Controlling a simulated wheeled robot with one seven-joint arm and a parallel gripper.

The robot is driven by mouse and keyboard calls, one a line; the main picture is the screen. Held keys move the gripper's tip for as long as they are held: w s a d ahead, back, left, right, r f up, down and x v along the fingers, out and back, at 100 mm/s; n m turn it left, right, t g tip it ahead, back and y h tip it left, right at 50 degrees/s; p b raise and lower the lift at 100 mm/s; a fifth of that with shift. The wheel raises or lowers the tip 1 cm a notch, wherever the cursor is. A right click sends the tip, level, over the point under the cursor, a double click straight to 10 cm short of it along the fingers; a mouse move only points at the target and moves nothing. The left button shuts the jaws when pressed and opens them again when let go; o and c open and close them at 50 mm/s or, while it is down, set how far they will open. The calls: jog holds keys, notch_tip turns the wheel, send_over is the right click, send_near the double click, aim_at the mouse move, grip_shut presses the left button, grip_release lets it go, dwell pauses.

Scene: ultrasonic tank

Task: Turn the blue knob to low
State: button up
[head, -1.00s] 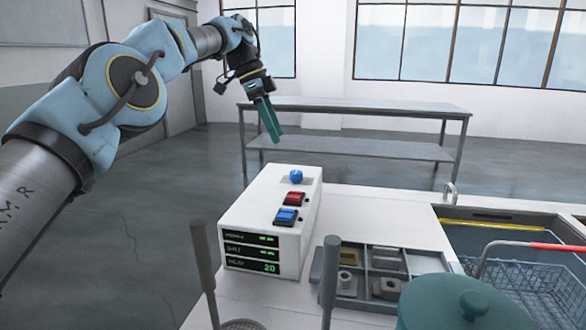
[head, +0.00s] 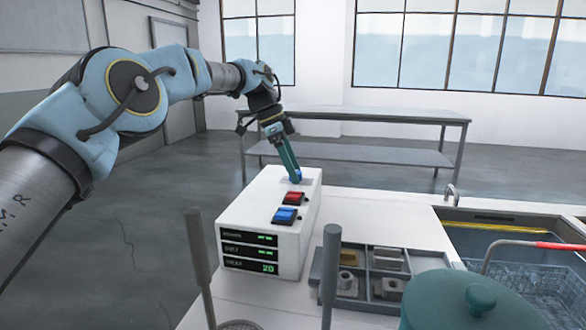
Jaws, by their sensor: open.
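The jaws are open. The knob's pointer and markings are too small to read. The box's front display (head: 250,252) has three rows in green, the lowest showing 20.
Right of the box are a grey parts tray (head: 366,297), a teal lid (head: 465,305) and the tank with a wire basket (head: 530,287). Two upright grey handles stand in front.

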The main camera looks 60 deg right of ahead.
jog(key=shift+c, duration=0.4)
grip_shut()
jog(key=shift+n, duration=0.3)
jog(key=shift+a+n+h+b, duration=0.1)
jog(key=shift+n+h+b, duration=0.2)
jog(key=shift+n+b, duration=0.25)
jog(key=n+t+h, duration=0.1)
jog(key=n, duration=0.2)
jog(key=shift+s+n+b, duration=0.1)
jog(key=shift+n+b, duration=0.25)
jog(key=n+t, duration=0.1)
jog(key=n, duration=0.2)
jog(key=shift+s+a+h, duration=0.1)
jog(key=shift+h, duration=0.3)
jog(key=shift+n+t+p, duration=0.45)
jog(key=shift+n+t, duration=0.35)
jog(key=shift+n, duration=1)
